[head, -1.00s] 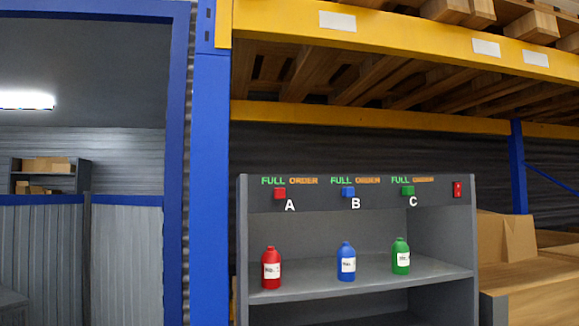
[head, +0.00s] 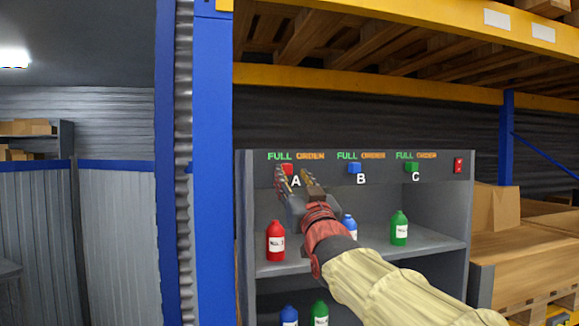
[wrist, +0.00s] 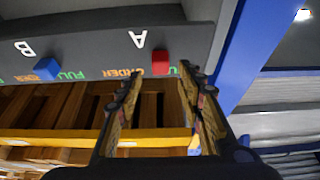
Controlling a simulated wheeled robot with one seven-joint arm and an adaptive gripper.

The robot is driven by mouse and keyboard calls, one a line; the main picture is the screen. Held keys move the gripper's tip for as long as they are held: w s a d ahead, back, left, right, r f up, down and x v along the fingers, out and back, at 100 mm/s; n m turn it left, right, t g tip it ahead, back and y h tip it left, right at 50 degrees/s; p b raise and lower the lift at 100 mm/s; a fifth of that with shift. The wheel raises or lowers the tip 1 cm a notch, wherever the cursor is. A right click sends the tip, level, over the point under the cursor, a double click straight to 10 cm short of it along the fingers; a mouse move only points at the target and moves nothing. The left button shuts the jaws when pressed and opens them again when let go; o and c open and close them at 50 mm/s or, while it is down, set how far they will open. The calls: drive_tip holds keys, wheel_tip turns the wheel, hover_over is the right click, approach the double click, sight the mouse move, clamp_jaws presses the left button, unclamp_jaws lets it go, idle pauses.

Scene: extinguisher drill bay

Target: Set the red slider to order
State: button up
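The red slider (head: 287,169) is a small red block on the shelf's dark top panel, above the letter A. It sits under the right part of the green word FULL, left of the orange word ORDER (head: 310,156). My gripper (head: 294,176) is open in front of the panel at the slider. In the wrist view the red slider (wrist: 160,62) shows between the two spread fingertips, nearer the right one. ORDER (wrist: 121,72) is partly beside the left fingertip there. I cannot tell whether a finger touches the slider.
A blue slider (head: 355,168) and a green slider (head: 411,167) sit to the right, above B and C. A red switch (head: 458,165) is at the panel's right end. Red (head: 276,241), blue (head: 349,226) and green (head: 399,228) bottles stand on the shelf below my arm.

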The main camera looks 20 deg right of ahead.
sight(288, 169)
drive_tip(key=shift+p+x, duration=0.65)
drive_tip(key=shift+x, duration=1.2)
drive_tip(key=shift+w+f, duration=0.1)
clamp_jaws()
